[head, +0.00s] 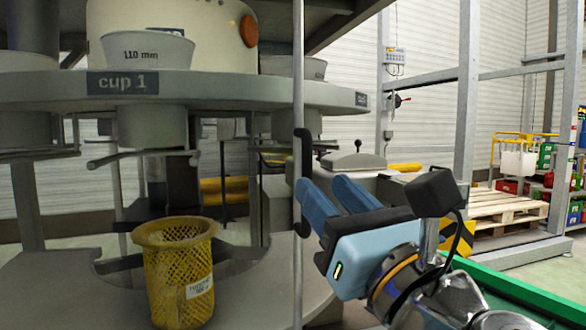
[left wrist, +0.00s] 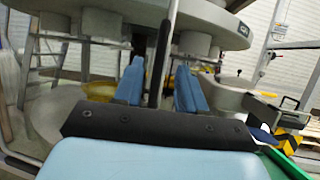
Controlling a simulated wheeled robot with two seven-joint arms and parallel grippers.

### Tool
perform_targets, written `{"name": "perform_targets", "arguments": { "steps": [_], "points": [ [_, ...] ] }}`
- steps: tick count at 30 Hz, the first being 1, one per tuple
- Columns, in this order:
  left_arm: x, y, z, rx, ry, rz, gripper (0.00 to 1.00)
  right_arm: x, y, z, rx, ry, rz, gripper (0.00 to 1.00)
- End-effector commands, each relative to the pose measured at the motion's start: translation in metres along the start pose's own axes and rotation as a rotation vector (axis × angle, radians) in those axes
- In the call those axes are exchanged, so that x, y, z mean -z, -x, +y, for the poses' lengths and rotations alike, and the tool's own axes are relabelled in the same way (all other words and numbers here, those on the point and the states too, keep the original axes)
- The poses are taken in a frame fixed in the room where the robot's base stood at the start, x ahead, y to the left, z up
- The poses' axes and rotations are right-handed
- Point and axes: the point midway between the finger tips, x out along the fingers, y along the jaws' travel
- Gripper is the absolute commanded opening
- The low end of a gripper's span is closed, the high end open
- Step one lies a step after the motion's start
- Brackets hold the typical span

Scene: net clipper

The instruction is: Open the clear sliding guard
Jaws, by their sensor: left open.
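The clear sliding guard (head: 298,60) is a see-through panel across the left of the head view, ending in a thin upright grey edge. A dark upright bar handle (head: 304,160) sits at that edge. My left gripper (head: 321,188) has blue fingers and is open at the handle's lower part. In the left wrist view, the handle (left wrist: 158,62) stands between the two spread fingers of my left gripper (left wrist: 160,75). I cannot tell whether either finger touches it. My right gripper is not in view.
Behind the guard are a round grey carousel with cup 1 (head: 149,50) and a yellow mesh basket (head: 178,275). A grey frame post (head: 466,110), wooden pallets (head: 505,203) and a green edge (head: 520,295) are at the right.

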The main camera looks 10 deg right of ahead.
Motion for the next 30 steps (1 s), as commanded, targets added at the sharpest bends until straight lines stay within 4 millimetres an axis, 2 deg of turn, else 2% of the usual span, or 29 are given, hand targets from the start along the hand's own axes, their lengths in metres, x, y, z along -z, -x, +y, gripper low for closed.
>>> {"name": "perform_targets", "arguments": {
  "steps": [3, 9, 20, 23, 28, 30],
  "points": [
    [0.0, -0.027, 0.0, -0.002, 0.0, 0.002, 0.4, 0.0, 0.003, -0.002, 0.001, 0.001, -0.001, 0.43],
    [0.0, -0.053, 0.0, 0.001, 0.001, 0.002, 0.4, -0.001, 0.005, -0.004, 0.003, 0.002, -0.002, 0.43],
    [0.001, -0.059, -0.001, 0.002, 0.0, 0.002, 0.4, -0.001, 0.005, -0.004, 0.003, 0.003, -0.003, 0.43],
    [0.001, -0.059, -0.001, 0.002, 0.0, 0.002, 0.28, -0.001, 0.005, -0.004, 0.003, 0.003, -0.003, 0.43],
    [0.001, -0.059, -0.001, 0.002, 0.0, 0.002, 0.02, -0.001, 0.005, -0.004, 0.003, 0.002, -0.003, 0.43],
    [0.001, -0.059, -0.001, 0.002, 0.0, 0.002, 0.0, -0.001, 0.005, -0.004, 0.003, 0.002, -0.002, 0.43]
  ]
}}
